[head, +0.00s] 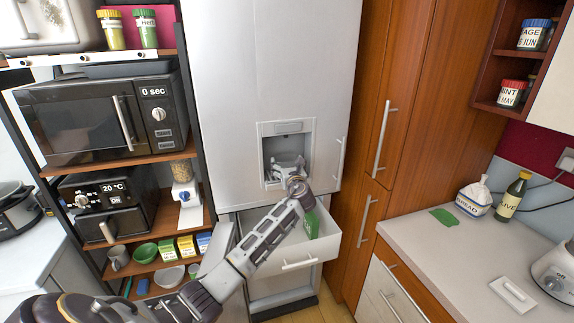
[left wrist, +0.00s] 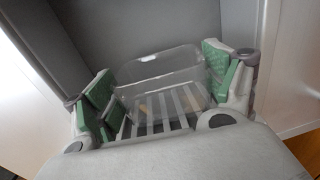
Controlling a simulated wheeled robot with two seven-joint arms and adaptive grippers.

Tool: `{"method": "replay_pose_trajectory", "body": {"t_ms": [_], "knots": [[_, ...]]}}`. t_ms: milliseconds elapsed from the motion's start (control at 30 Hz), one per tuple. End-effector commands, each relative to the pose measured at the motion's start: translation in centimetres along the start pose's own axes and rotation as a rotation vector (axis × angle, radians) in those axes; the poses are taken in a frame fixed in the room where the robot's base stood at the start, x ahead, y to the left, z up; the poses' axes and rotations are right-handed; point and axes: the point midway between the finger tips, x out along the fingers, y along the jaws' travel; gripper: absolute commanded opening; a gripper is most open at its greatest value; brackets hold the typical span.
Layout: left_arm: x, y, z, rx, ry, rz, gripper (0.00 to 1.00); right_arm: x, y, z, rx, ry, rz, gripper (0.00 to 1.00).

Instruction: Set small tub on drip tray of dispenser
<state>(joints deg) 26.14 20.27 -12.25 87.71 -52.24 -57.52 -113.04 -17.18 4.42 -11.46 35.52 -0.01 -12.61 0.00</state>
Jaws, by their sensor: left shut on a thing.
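The dispenser (head: 287,127) is a recess in the tall grey fridge front. My left gripper (head: 287,163) reaches into this recess. In the left wrist view, the gripper (left wrist: 163,85) is shut on a clear, see-through small tub (left wrist: 158,68), held between its green-padded fingers. The slatted drip tray (left wrist: 160,122) shows below and through the tub. I cannot tell whether the tub's base touches the slats. In the head view the tub is hard to make out behind the gripper. My right gripper is in no view.
An open drawer (head: 300,257) juts out beneath the dispenser, under my left forearm. A shelf rack with a microwave (head: 95,118) stands at left. The wooden cupboard (head: 375,90) and the worktop (head: 450,240) are at right.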

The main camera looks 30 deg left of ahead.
Motion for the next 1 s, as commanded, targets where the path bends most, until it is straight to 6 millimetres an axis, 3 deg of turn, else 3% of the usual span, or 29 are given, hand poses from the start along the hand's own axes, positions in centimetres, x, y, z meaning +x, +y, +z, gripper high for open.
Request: {"method": "replay_pose_trajectory", "body": {"t_ms": [667,700,800,1000], "knots": [[0.01,0.00,-0.54,0.001,0.000,0.000,0.60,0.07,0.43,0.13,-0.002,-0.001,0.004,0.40],[0.01,0.00,-0.56,0.001,0.000,0.000,0.86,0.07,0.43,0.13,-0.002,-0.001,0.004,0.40],[0.01,0.00,-0.56,0.001,0.000,0.000,0.98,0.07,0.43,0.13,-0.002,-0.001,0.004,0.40],[0.00,0.00,-0.55,0.000,0.000,0.000,1.00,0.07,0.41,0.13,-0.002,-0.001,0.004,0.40]]}}
